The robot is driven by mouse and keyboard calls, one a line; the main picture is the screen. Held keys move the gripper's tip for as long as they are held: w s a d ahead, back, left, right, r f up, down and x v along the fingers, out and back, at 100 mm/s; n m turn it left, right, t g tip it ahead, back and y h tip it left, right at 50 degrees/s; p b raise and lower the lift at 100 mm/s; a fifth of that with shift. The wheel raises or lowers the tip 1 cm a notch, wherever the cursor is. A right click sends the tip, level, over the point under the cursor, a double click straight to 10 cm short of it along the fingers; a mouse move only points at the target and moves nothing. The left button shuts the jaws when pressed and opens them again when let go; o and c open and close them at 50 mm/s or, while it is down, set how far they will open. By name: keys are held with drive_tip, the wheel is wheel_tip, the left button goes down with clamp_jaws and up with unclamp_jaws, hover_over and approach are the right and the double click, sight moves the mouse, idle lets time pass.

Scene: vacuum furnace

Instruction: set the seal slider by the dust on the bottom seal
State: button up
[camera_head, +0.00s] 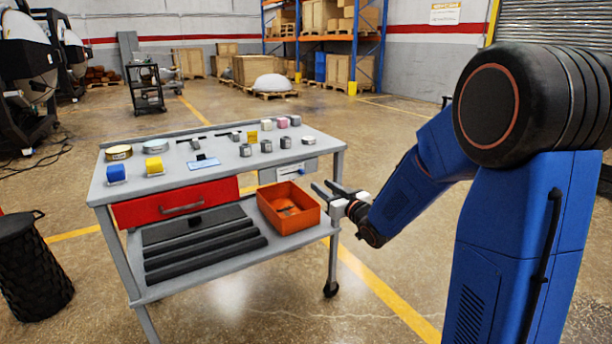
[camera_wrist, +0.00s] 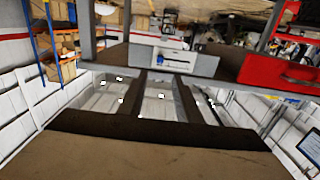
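A pale panel (camera_head: 277,177) with a slot and a small blue mark is on the front of the grey cart, right of the red drawer. It also shows in the wrist view (camera_wrist: 196,65). It may be the seal slider; I cannot read its setting. I cannot identify the bottom seal or any dust on it. My gripper (camera_head: 319,184) is in front of the cart's right side, beside the orange bin. Its two dark fingers are apart with nothing seen between them. The wrist view does not show the fingers clearly.
The grey cart (camera_head: 215,165) carries several small blocks, tapes and metal pieces on top. An orange bin (camera_head: 283,222) and dark bars (camera_head: 205,250) are on its lower shelf. The red drawer (camera_head: 150,207) is shut. A black basket (camera_head: 33,270) stands left. The floor in front is clear.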

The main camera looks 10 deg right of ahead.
sight(303, 172)
drive_tip(key=x, duration=1.1)
drive_tip(key=shift+w+a, duration=0.15)
drive_tip(key=shift+w, duration=0.2)
clamp_jaws()
